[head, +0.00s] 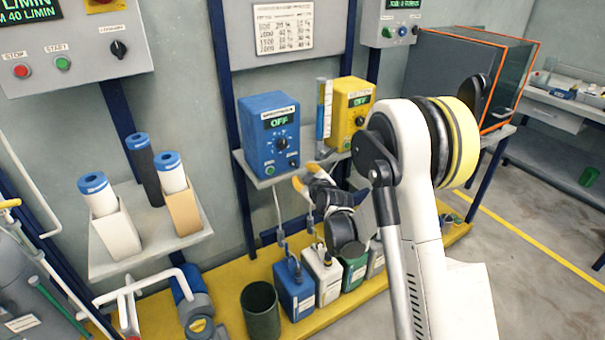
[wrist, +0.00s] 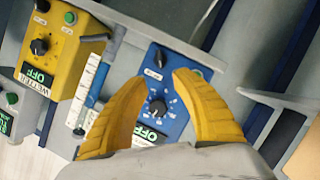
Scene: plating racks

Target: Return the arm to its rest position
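My gripper (head: 304,177) has yellow fingertips and hangs in front of the wall shelf, just below and right of the blue dosing box (head: 270,135). In the wrist view the fingers of my gripper (wrist: 162,82) are spread apart with nothing between them. The blue box (wrist: 178,98), with its knob and an OFF display, shows beyond the open fingers. I cannot tell the exact gap to it. My white arm rises on the right in the head view, bent at a joint with a yellow band, and hides part of the rack behind.
A yellow box (head: 349,112) stands beside a blue-scaled tube (head: 324,110) on the shelf. Below, several canisters, including a blue one (head: 294,292), stand on a yellow platform (head: 166,318) near a dark green bin (head: 261,312). Filter cartridges stand left. Floor at right is open.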

